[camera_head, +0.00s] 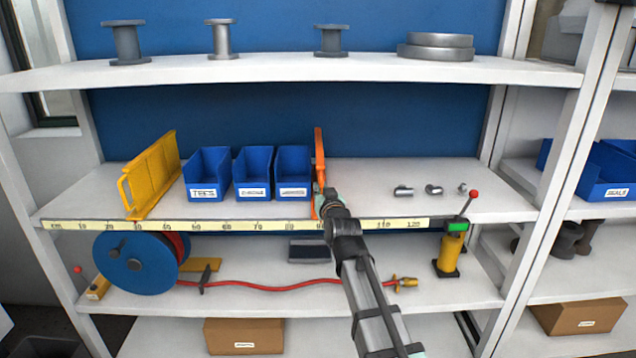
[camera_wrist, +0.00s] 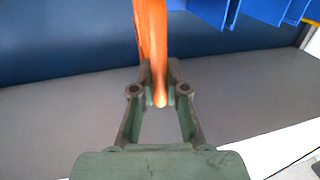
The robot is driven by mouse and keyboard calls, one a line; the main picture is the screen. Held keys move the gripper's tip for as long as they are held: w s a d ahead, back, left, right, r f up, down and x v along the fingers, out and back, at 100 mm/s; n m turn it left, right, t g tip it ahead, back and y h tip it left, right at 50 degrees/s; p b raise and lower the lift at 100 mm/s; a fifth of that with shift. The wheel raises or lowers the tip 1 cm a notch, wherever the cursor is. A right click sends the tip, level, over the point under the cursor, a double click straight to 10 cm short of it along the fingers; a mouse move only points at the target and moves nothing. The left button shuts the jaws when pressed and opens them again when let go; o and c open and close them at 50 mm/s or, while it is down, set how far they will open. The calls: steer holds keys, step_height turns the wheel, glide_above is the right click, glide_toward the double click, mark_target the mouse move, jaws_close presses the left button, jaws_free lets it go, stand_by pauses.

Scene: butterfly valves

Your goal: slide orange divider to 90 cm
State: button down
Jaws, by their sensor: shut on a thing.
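The orange divider (camera_head: 319,160) stands upright on the middle shelf, just right of the blue bins. My gripper (camera_head: 328,198) reaches it from the front and is shut on its front edge. In the wrist view the orange divider (camera_wrist: 151,40) runs down between the two fingers, and my gripper (camera_wrist: 159,88) closes around its lower end. The yellow measuring scale (camera_head: 240,226) runs along the shelf's front edge.
Three blue bins (camera_head: 252,174) stand left of the divider, and a yellow divider (camera_head: 152,176) stands farther left. Small metal fittings (camera_head: 433,189) lie to the right, with clear shelf before them. A yellow device with a red-tipped lever (camera_head: 452,250) stands below right.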

steer(key=c, duration=1.2)
jaws_free()
steer(key=v, duration=1.2)
